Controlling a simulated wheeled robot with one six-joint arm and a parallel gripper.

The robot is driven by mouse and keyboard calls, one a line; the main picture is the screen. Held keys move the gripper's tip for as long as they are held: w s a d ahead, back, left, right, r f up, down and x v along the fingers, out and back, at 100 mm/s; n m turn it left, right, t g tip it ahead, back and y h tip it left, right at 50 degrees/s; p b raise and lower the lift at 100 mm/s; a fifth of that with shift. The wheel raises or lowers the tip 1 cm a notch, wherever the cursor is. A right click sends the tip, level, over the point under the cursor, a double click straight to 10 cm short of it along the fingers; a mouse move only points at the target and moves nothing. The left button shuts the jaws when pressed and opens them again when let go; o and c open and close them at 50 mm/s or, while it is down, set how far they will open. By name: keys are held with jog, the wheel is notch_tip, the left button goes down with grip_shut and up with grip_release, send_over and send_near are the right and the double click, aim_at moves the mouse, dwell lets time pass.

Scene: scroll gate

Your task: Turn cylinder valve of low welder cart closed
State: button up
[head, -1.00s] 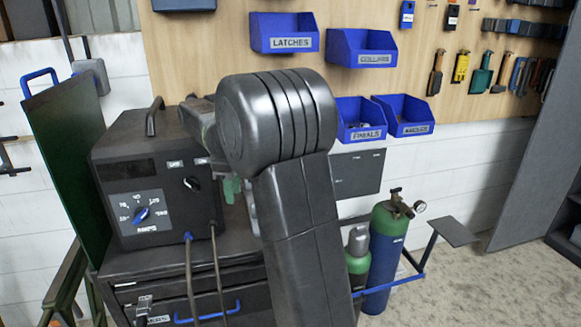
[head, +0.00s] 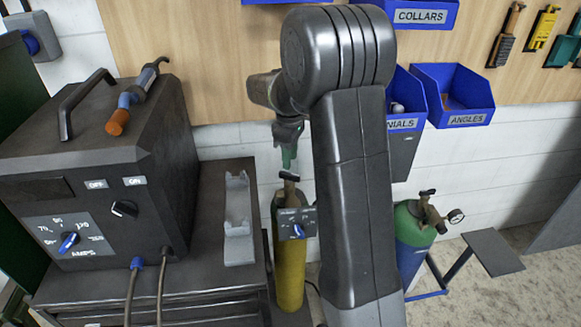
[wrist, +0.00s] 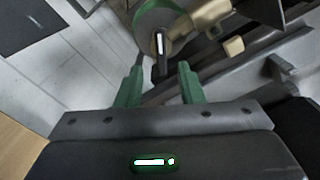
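The welder cart (head: 150,290) stands at the left with the welder (head: 85,190) on it. A yellow cylinder (head: 290,265) stands upright at its right side. A dark valve handle (head: 288,176) tops the cylinder. My gripper (head: 289,158) is just above this handle, pointing down. In the wrist view, my gripper's green fingers (wrist: 157,84) are apart with nothing between their tips. A dark valve handle with a white mark (wrist: 161,56) lies just beyond the tips, beside a brass valve body (wrist: 205,18). Contact is not visible.
A green and blue cylinder (head: 411,235) with a gauge (head: 456,216) stands to the right, partly behind my arm. A grey holder (head: 238,220) lies on the cart. A small knob panel (head: 297,223) is before the yellow cylinder. Blue bins (head: 452,97) hang behind.

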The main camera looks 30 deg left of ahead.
aim_at(290, 173)
jog(key=shift+s+f, duration=0.1)
jog(key=shift+f, duration=2.45)
grip_shut()
